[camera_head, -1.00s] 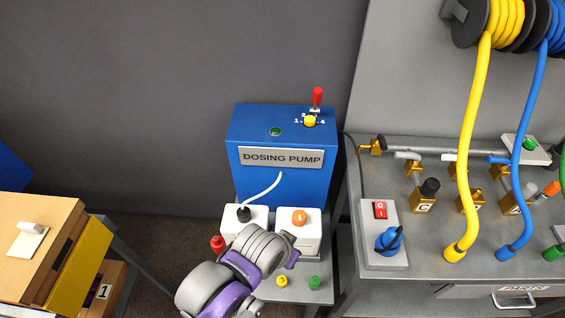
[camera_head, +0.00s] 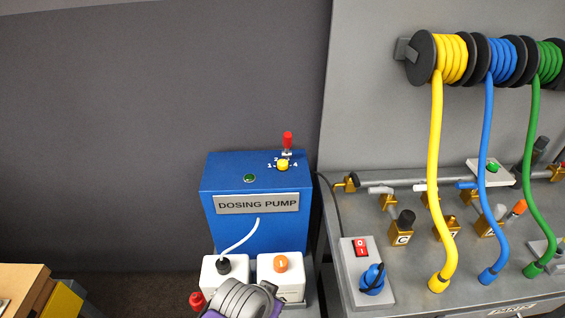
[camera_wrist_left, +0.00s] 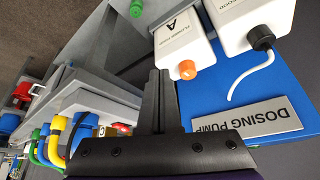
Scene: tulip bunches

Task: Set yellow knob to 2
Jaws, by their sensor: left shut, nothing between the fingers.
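The yellow knob (camera_head: 283,165) sits on top of the blue dosing pump (camera_head: 225,176). Markings 1, 2 and 4 are readable around it; its exact pointing is too small to tell. A red-handled lever (camera_head: 287,141) stands just behind it. My left arm shows at the bottom edge of the head view, in front of the pump, with its gripper out of that view. In the left wrist view my left gripper (camera_wrist_left: 157,85) is shut and empty, beside the pump's blue body (camera_wrist_left: 280,85). The knob is not visible there. My right gripper is not in view.
Two white bottles, one with an orange cap (camera_head: 281,263) and one with a black cap (camera_head: 223,265), stand before the pump. A green button (camera_head: 250,178) is on its top. A grey bench (camera_head: 400,285) with yellow, blue and green hoses stands at right.

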